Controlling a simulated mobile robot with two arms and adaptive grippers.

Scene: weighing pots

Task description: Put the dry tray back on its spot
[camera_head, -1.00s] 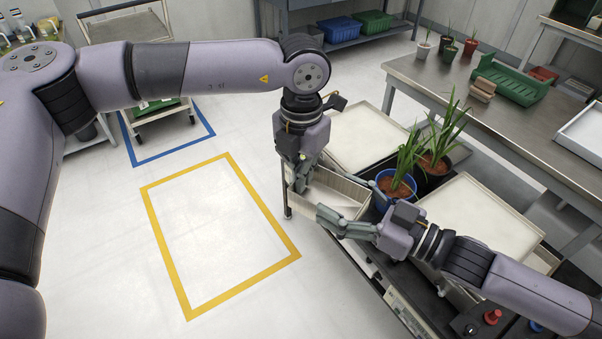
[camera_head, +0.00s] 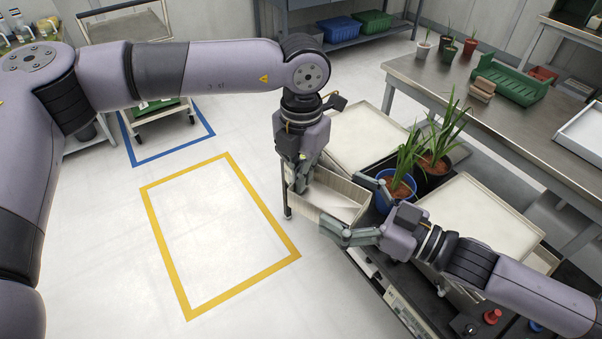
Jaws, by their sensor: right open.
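A cream, shallow-walled rectangular tray (camera_head: 337,205) is at the left edge of a dark cart, and its inside looks empty. My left gripper (camera_head: 299,184) points down at the tray's left end and appears shut on its wall; the fingertips are partly hidden. My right gripper (camera_head: 350,210) is open at the tray's right end, one finger near the front corner and the other near the blue pot. I cannot tell whether its fingers touch the tray.
Potted plants in a blue pot (camera_head: 383,201) and a black pot stand between two pale flat surfaces (camera_head: 365,138) (camera_head: 480,216) on the cart. A yellow floor outline (camera_head: 170,262) encloses clear floor at left. A steel bench (camera_head: 430,82) stands at right.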

